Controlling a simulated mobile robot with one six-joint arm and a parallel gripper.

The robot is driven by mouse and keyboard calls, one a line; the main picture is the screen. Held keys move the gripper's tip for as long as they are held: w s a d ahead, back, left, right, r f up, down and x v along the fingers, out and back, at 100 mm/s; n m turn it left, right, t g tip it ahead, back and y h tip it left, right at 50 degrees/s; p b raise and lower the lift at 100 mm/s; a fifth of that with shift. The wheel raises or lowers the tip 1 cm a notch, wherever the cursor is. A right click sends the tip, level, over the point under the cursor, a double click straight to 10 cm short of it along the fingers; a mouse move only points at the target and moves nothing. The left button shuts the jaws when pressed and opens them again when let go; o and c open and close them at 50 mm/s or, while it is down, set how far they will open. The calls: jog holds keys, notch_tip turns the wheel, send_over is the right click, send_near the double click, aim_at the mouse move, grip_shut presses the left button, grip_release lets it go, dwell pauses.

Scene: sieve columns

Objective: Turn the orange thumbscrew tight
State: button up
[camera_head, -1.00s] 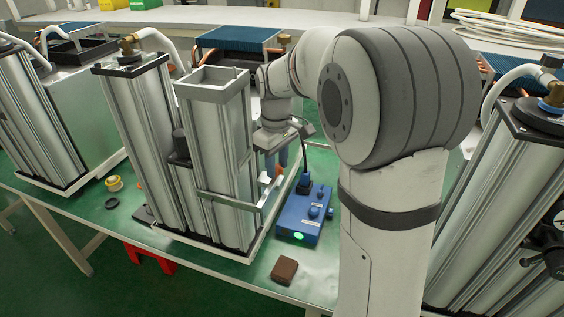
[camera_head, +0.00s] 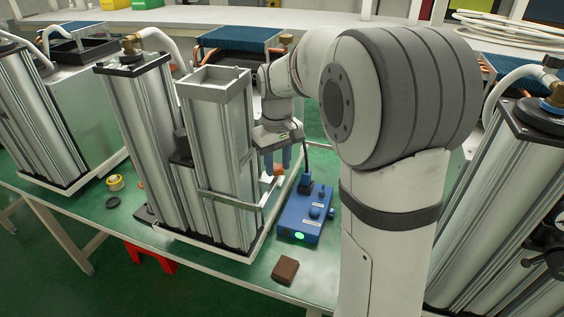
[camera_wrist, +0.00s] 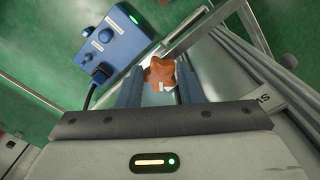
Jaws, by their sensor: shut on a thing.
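The orange thumbscrew (camera_wrist: 162,74) has a lobed head and shows in the wrist view between the two blue fingers of my gripper (camera_wrist: 162,82). My gripper is shut on it. In the head view the thumbscrew (camera_head: 279,170) is a small orange patch at the right side of the silver column (camera_head: 221,130), by the metal bracket around it. My gripper (camera_head: 277,160) is beside it there, fingers pointing down. The thumbscrew's shaft is hidden, so I cannot tell how deep it sits.
A blue box (camera_head: 304,213) with knobs and a lit green lamp stands just right of the column. A brown block (camera_head: 285,269) lies near the table's front edge. A yellow roll (camera_head: 115,183) and a black ring (camera_head: 112,202) lie left. More columns stand at both sides.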

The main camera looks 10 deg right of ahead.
aim_at(277, 167)
jog(key=shift+w+a+r, duration=0.1)
jog(key=shift+w+r, duration=0.05)
jog(key=shift+r, duration=0.05)
jog(key=o, duration=0.7)
jog(key=shift+f, duration=0.1)
jog(key=shift+o, duration=1.4)
notch_tip(277, 167, up, 8)
jog(key=shift+f, duration=0.15)
